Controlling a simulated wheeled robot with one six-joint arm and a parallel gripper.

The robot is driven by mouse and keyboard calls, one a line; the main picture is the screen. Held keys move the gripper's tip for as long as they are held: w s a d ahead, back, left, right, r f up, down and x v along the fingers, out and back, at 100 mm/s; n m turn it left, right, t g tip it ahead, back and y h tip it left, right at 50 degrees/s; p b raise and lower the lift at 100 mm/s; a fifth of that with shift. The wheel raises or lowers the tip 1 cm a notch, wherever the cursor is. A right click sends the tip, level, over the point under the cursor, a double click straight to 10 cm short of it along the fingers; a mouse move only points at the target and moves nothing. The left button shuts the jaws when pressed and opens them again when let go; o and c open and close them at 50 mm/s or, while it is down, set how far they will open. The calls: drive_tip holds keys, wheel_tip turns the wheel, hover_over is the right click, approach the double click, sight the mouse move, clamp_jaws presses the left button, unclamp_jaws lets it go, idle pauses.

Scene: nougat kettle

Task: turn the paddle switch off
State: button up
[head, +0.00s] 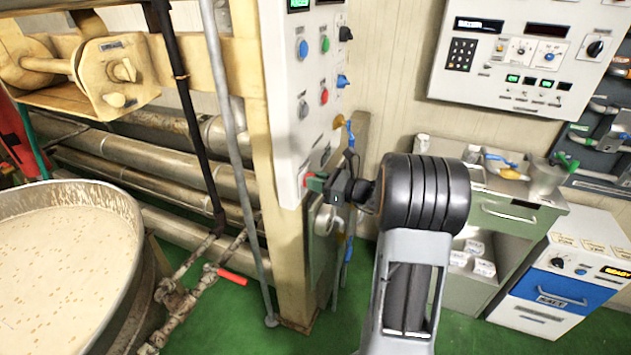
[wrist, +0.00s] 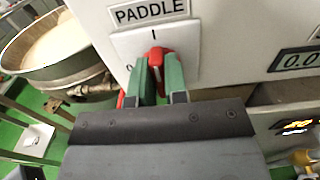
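The paddle switch (wrist: 156,57) is a red knob on a white plate under a "PADDLE" label. An "I" stands above it and a "0" to its left; the knob's upper end appears to point up toward the "I". The green fingers of my gripper (wrist: 158,72) lie on either side of the red knob and look closed on it. The fingers hide its lower part. In the head view my gripper (head: 315,182) is at the lower end of the tall white control panel (head: 284,125), and the switch is mostly hidden there.
A large kettle of pale mix (head: 62,232) stands at the left, with pipes behind it. Several buttons and knobs sit above my gripper on the panel.

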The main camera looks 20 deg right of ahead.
clamp_jaws()
drive_tip(key=shift+f+b, duration=0.1)
drive_tip(key=shift+b, duration=0.35)
drive_tip(key=n+b, duration=0.1)
drive_tip(key=b, duration=0.1)
drive_tip(key=n+b, duration=0.2)
drive_tip(key=shift+a+f, duration=0.1)
drive_tip(key=shift+f, duration=0.15)
drive_tip(key=n+b, duration=0.3)
drive_tip(key=b, duration=0.1)
drive_tip(key=n+b, duration=0.3)
drive_tip(key=b, duration=0.2)
drive_tip(key=shift+s+a+f+n, duration=0.1)
drive_tip(key=shift+s+f+n, duration=0.05)
drive_tip(key=shift+n, duration=0.15)
drive_tip(key=n+b, duration=0.5)
drive_tip(key=b, duration=0.2)
drive_tip(key=n+b, duration=0.3)
drive_tip(key=b, duration=0.1)
drive_tip(key=shift+r+n, duration=0.2)
drive_tip(key=shift+n, duration=0.1)
